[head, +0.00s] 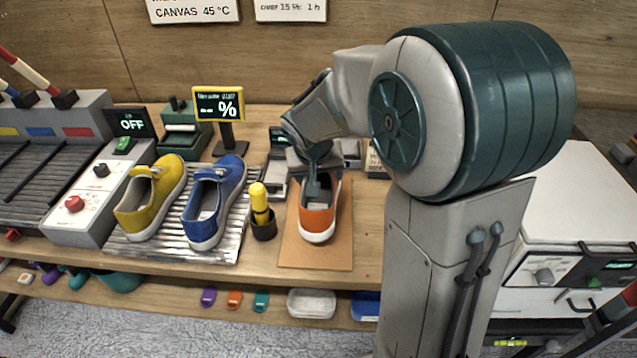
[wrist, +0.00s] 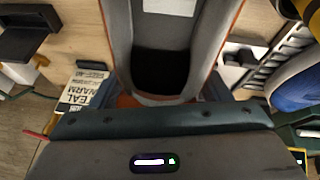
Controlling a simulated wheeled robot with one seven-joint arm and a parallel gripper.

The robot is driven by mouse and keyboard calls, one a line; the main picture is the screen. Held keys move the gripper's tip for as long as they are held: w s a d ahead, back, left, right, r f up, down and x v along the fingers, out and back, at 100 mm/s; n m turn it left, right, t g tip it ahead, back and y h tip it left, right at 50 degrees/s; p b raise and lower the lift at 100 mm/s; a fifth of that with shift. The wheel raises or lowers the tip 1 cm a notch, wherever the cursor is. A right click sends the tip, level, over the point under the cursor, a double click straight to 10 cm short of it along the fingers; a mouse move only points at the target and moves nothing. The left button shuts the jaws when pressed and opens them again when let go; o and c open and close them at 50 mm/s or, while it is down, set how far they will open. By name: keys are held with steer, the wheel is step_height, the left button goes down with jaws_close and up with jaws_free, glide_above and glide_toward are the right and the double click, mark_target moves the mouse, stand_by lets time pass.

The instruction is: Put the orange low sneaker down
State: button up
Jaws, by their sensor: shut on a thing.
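The orange low sneaker (head: 317,219) has a white toe and sole. It is at the brown mat (head: 301,257) on the bench, toe toward the front edge. My gripper (head: 314,180) is above the heel end of the sneaker and shut on it. In the wrist view the sneaker (wrist: 240,8) fills the upper middle, with its dark opening facing the camera and a grey lining. My fingertips are mostly hidden there. I cannot tell whether the sole touches the mat or hangs just above it.
A yellow sneaker (head: 150,200) and a blue sneaker (head: 214,203) stand on a ribbed metal tray (head: 166,247) to the left. A yellow-topped bottle (head: 259,201) in a dark cup stands close beside the mat. A yellow-framed percent display (head: 218,104) stands behind.

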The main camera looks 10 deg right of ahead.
mark_target(319, 179)
steer(key=shift+w+d+f, duration=0.1)
steer(key=shift+w+f, duration=0.05)
steer(key=shift+w, duration=0.05)
steer(key=shift+f, duration=1.95)
steer(key=shift+f+b, duration=0.15)
steer(key=shift+b, duration=0.15)
steer(key=o, duration=1.2)
